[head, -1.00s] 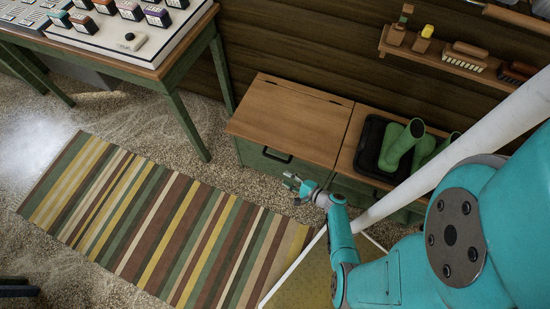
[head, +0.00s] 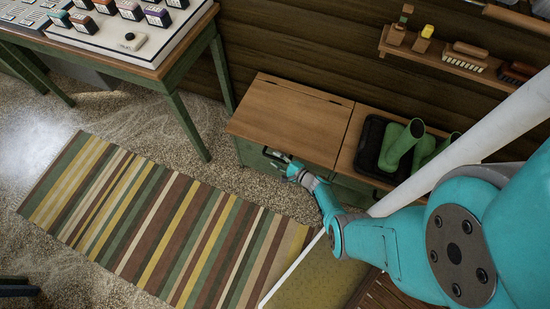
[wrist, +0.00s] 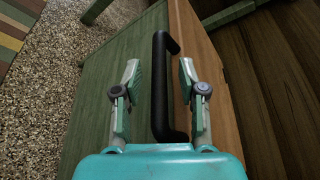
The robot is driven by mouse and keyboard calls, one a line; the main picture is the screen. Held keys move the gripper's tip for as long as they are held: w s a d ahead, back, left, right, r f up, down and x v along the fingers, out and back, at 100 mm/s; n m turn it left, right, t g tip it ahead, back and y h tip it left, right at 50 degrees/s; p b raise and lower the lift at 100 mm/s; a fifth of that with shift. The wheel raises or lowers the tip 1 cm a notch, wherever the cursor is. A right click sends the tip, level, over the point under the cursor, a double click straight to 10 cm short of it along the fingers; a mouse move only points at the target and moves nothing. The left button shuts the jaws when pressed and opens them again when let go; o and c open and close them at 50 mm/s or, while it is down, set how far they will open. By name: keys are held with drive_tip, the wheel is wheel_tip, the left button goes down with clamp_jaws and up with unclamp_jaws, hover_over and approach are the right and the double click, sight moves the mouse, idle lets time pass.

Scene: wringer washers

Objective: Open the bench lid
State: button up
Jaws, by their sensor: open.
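The bench lid (head: 285,115) is a brown wooden panel, shut flat on the green bench (head: 249,155). In the wrist view the lid (wrist: 200,70) runs along the right of the green front face (wrist: 98,105). A black bar handle (wrist: 159,85) stands out near the lid's front edge. My gripper (wrist: 158,75) is open, with one finger on each side of the handle and a visible gap to each. In the head view my gripper (head: 283,160) is at the bench front and covers most of the handle.
A black tray (head: 369,144) with green boots (head: 402,145) sits on the bench's right part. A wall shelf (head: 440,58) with brushes is above. A green-legged table (head: 190,60) stands to the left. A striped rug (head: 150,220) lies on the floor in front.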

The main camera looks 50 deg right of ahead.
drive_tip(key=shift+x, duration=0.8)
clamp_jaws()
drive_tip(key=shift+r, duration=0.1)
